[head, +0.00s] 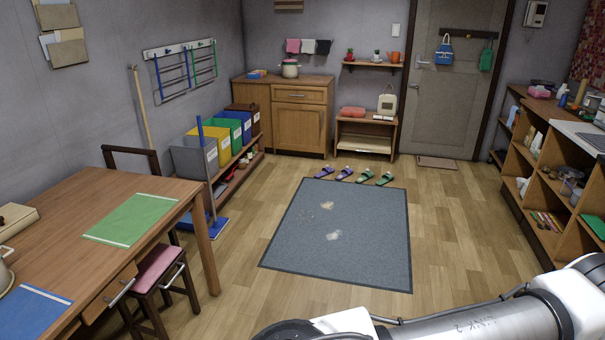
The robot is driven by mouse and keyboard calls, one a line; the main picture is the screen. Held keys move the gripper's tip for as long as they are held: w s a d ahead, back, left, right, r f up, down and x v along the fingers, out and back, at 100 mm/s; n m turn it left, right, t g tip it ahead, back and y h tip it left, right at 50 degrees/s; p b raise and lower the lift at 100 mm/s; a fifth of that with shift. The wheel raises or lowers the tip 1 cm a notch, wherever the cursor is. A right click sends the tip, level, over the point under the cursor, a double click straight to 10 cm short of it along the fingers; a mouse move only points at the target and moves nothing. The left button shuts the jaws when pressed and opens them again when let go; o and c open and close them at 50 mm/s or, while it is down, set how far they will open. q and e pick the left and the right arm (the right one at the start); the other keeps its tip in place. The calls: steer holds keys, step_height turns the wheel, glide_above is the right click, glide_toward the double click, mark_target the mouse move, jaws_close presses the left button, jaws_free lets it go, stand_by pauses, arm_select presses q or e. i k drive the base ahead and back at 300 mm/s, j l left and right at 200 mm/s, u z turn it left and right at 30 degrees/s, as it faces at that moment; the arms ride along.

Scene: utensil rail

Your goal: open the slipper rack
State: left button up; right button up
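No piece is plainly marked as the slipper rack. A low wooden open shelf unit (364,129) stands against the back wall, left of the door, with a pink folded item on top and a white item on its lower shelf. A wire rack with blue and green bars (186,68) hangs on the left wall. I cannot tell which of these, if either, is the slipper rack. Purple slippers (325,172) and green slippers (365,176) lie in a row on the floor at the mat's far edge. Neither gripper shows; one of my arm's links crosses the bottom right.
A grey mat (345,260) with two pale patches covers the middle floor. A wooden table (160,219) and a pink-seated stool (157,268) stand at left. Coloured bins (235,137) line the left wall. A wooden cabinet (300,122) is at the back; shelves (517,170) fill the right.

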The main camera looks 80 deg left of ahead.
mark_target(353, 142)
steer(key=u, duration=2.4)
